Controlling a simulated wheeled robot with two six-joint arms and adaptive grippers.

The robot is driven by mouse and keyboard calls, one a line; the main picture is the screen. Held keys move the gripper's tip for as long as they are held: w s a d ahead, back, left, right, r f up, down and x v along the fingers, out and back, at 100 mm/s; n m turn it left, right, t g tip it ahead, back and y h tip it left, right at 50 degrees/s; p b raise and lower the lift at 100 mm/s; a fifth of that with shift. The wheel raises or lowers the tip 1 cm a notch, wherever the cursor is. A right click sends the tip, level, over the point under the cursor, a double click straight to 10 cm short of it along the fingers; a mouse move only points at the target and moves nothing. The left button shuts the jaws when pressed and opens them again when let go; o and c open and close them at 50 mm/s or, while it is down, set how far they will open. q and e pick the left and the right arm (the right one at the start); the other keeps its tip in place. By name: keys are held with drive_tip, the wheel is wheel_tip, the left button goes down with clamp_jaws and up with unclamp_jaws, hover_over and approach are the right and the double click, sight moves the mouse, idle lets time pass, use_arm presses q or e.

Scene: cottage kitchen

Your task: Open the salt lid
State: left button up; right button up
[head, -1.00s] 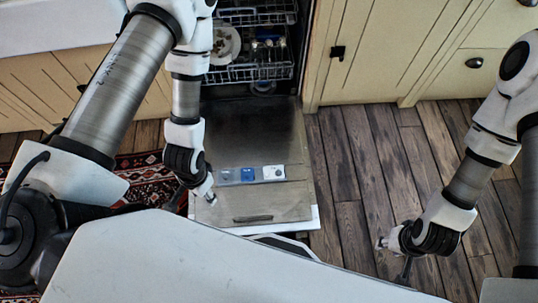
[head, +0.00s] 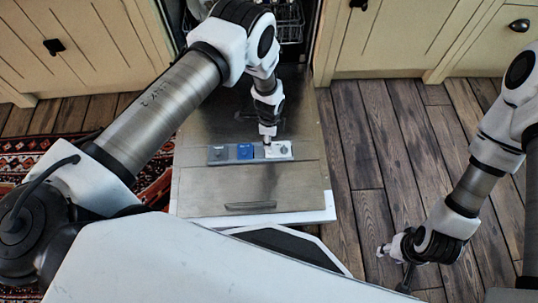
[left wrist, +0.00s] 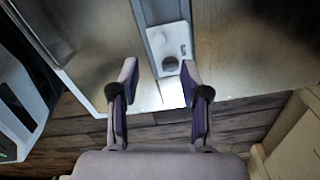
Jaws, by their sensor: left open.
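The dishwasher door (head: 200,190) lies open and flat, with a strip of three lids on its inner face: grey (head: 219,154), blue (head: 245,153) and white (head: 281,150). I cannot read which is marked salt. My left gripper (head: 267,139) points down at the white lid, and its fingers are mostly hidden by the wrist. My right gripper (head: 392,268) is open and empty over the floor.
The dishwasher rack (head: 291,22) stands behind the door. Cream cabinets (head: 400,40) flank it. A patterned rug (head: 40,155) lies at left, and the wooden floor (head: 350,150) to the right is clear. The door handle slot (head: 250,206) is near its front edge.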

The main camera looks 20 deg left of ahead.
sight(278, 148)
use_arm(q)
wheel_tip(278, 148, down, 7)
drive_tip(key=b, duration=0.3)
drive_tip(key=shift+f, duration=0.2)
clamp_jaws()
